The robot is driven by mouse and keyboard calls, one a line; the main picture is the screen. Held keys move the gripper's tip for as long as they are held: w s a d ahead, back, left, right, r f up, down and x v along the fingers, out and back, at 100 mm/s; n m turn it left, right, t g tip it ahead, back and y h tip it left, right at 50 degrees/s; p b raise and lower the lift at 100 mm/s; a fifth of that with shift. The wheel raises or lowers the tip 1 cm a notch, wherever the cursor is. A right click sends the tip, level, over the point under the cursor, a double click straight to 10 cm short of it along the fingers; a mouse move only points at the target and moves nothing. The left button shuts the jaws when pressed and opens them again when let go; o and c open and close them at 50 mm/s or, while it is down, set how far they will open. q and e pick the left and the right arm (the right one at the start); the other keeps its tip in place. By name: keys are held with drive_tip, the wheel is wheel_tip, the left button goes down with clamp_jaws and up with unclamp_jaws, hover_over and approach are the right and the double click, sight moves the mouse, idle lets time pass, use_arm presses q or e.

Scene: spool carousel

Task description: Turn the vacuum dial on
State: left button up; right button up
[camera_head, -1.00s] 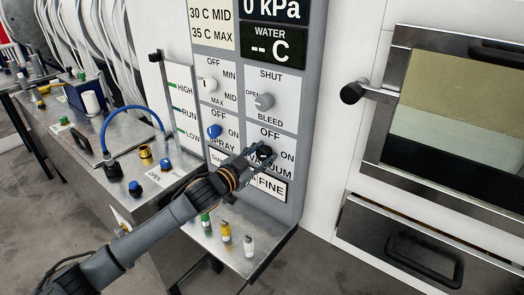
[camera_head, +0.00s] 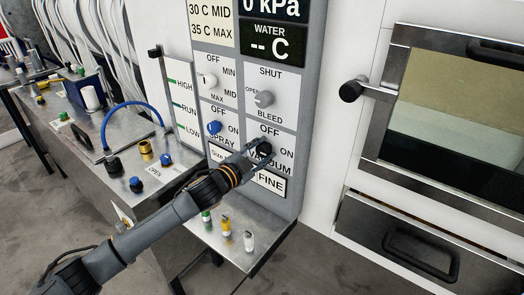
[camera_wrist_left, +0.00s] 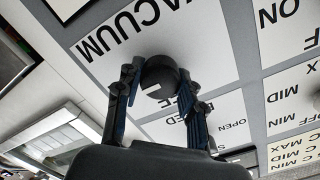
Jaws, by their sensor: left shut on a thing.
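The vacuum dial (camera_head: 264,149) is a dark round knob on a white plate marked OFF, ON and VACUUM, low on the grey control panel. My left gripper (camera_head: 259,152) reaches it from the lower left. In the left wrist view the black dial (camera_wrist_left: 160,78) sits between the two fingers of my left gripper (camera_wrist_left: 160,95), which is shut on it. The dial's pointer is mostly hidden by the fingers, so I cannot tell its setting. My right gripper is in neither view.
Above the vacuum dial is the grey bleed knob (camera_head: 264,99); to its left is the blue spray knob (camera_head: 214,127). A metal shelf (camera_head: 262,243) with several small coloured bottles stands below. A steel oven-like door (camera_head: 455,110) is at right.

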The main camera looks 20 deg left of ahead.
use_arm(q)
drive_tip(key=o, duration=1.2)
drive_tip(key=shift+s+a, duration=0.15)
drive_tip(key=shift+s, duration=0.2)
drive_tip(key=v, duration=1.1)
drive_tip(key=shift+s+r, duration=0.15)
